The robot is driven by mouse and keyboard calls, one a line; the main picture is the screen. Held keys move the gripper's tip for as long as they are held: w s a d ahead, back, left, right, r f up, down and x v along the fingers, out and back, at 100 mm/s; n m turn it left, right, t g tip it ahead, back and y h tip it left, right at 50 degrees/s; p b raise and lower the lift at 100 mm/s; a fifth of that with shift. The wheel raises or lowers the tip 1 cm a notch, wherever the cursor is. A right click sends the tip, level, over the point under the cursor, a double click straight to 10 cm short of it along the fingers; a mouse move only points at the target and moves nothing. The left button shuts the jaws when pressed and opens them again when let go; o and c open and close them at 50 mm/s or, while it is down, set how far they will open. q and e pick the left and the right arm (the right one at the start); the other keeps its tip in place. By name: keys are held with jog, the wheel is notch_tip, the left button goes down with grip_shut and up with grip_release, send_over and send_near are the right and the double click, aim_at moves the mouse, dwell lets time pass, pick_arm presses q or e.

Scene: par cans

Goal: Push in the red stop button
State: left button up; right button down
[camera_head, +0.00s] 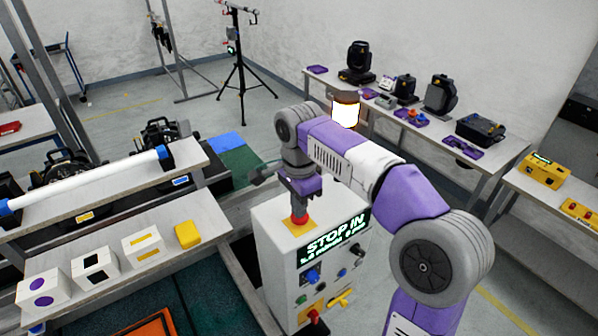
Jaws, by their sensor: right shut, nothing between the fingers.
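The red stop button (300,218) sits on a yellow plate (291,229) on top of a pale grey control box (270,252). The lit green display (336,233) on the box's sloped face reads "STOP IN", with a smaller line below it. My right gripper (299,208) points straight down over the button, shut and empty. Its fingertips look to be against the button's top and hide part of it. My left gripper is not in view.
Below the display are small knobs, buttons and a yellow lever (341,299). A bench (120,245) on the left holds white boxes and a yellow block (188,235). A long table (490,160) with stage lights stands behind my right arm.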

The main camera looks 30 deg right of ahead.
notch_tip(320, 180, up, 4)
jog(key=p, duration=0.3)
notch_tip(320, 180, up, 10)
jog(key=shift+p, duration=0.4)
jog(key=shift+f, duration=0.1)
